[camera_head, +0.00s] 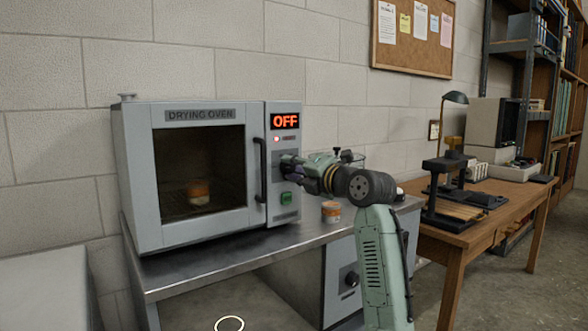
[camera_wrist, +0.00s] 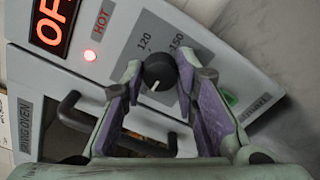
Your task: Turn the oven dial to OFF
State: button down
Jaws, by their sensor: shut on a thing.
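The drying oven (camera_head: 135,175) stands on a metal bench, with its control panel on the right side. Its display (camera_head: 285,121) reads OFF in red; it also shows in the wrist view (camera_wrist: 53,25). A red light labelled HOT (camera_wrist: 90,55) is lit below the display. My gripper (camera_head: 290,165) is at the panel. In the wrist view its fingers (camera_wrist: 158,72) are closed on either side of the black dial (camera_wrist: 159,71). A white mark on the dial points toward the lower left in that view. Labels 120 and 150 show above the dial; the OFF label is not visible.
A green switch (camera_head: 286,198) is below the dial. The door handle (camera_head: 260,170) is left of the panel.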

jog(key=c, duration=1.3)
grip_release()
jog(key=v, duration=1.2)
